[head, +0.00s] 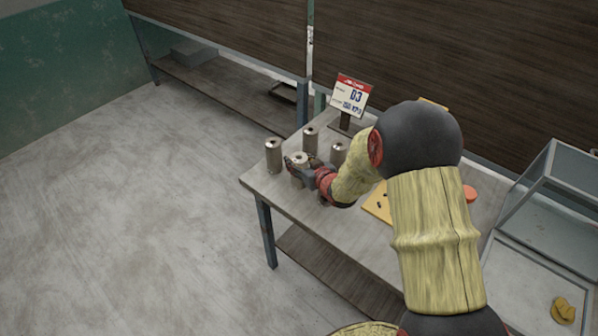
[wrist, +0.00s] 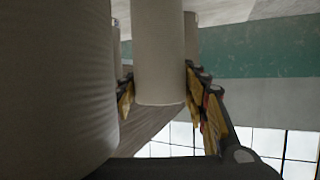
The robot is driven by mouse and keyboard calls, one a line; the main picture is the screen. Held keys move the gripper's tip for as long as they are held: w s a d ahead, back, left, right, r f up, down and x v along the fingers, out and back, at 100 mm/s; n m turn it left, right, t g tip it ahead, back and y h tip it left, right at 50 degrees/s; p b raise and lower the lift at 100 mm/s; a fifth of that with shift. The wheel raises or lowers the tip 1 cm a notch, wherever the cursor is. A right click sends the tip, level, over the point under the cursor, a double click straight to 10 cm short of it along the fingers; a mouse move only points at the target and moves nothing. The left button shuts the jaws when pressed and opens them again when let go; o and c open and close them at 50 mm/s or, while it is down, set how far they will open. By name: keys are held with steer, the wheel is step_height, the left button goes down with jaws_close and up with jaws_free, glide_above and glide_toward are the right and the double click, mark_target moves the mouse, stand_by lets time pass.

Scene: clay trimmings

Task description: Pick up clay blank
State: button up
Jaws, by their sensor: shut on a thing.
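The clay blank (head: 299,160) is a grey-beige upright cylinder near the table's left corner. My gripper (head: 303,171) is shut on it from the right side in the head view, and the fingers hide part of it. In the wrist view the held blank (wrist: 160,50) stands between the two yellow-padded fingers (wrist: 165,102). I cannot tell whether its base touches the table. Similar cylinders stand close by: one to the left (head: 273,157), one behind (head: 310,141) and one to the right (head: 338,153), partly hidden by my arm.
The grey table (head: 300,207) has a sign (head: 350,95) on a stand behind the cylinders. A yellow board (head: 376,207) lies partly behind my arm, near an orange round thing (head: 470,193). A large cylinder (wrist: 55,80) fills the wrist view's left side. The floor at left is clear.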

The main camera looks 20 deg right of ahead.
jaws_close()
steer(key=shift+w+r, duration=0.1)
steer(key=shift+r, duration=0.05)
stand_by(0.5)
